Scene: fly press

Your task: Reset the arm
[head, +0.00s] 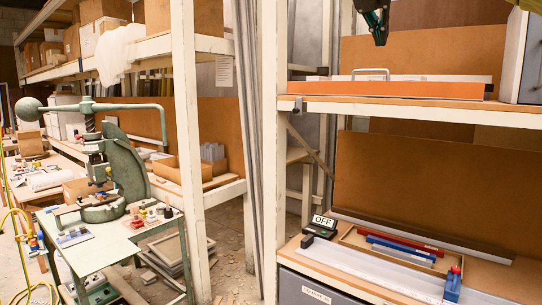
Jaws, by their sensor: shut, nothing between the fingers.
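My gripper (378,28) shows at the top edge of the head view, right of centre. It is dark with green parts and points down, its fingers shut and empty. It hangs in the air above the upper right shelf, apart from everything I can see. The rest of my arm is mostly outside the picture. The green fly press (125,165) stands on a small green table at the left, well away from my gripper. Its long lever arm ends in a round ball weight at the left.
A white-and-orange item (410,89) with a handle lies on the upper right shelf, below my gripper. White posts (187,110) stand between the bays.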

